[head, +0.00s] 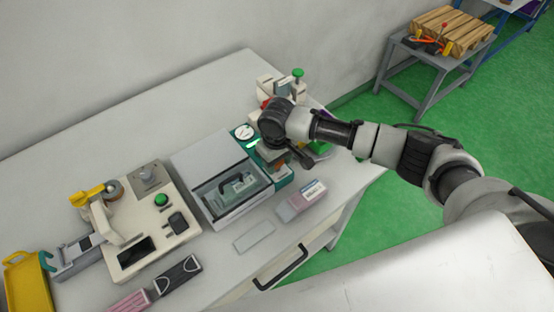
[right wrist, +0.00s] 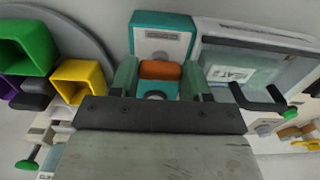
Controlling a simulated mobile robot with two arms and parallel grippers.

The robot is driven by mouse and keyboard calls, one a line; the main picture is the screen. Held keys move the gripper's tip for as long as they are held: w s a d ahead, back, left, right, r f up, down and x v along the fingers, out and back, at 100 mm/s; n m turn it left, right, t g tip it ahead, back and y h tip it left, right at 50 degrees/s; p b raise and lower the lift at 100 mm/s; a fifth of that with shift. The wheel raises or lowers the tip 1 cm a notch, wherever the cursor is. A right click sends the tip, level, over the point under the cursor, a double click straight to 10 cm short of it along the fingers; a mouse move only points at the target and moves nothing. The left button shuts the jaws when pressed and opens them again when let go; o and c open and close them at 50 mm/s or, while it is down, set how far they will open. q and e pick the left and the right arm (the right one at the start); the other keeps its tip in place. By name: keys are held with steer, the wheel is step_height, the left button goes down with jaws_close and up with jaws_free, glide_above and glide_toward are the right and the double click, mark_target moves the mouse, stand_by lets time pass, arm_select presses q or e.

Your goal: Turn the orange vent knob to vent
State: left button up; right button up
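The orange vent knob (right wrist: 160,70) shows in the right wrist view between the two fingers of my right gripper (right wrist: 159,78). The orange fills the gap between the fingers; I cannot tell whether they press on it. It belongs to a small unit with a teal and white panel (right wrist: 163,40). In the head view my right gripper (head: 283,157) is over the teal part at the right side of the grey lidded machine (head: 215,170) and hides most of the knob. My left gripper is not in view.
A beige device with a green button (head: 161,199) stands left of the machine. A pink and white box (head: 302,200) and a flat pale plate (head: 254,236) lie in front. A yellow tray (head: 27,285) is at far left. Green and yellow square tubes (right wrist: 80,80) sit near the gripper.

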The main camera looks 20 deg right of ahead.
steer(key=shift+c, duration=1.2)
steer(key=n+p, duration=0.2)
steer(key=n, duration=0.1)
steer(key=shift+r, duration=0.2)
steer(key=n+p, duration=0.2)
steer(key=n, duration=0.2)
steer(key=shift+n, duration=0.3)
steer(key=n+p, duration=0.1)
steer(key=n, duration=0.3)
steer(key=shift+w+f+n, duration=0.1)
steer(key=shift+n, duration=0.2)
steer(key=n, duration=0.5)
steer(key=shift+n, duration=0.3)
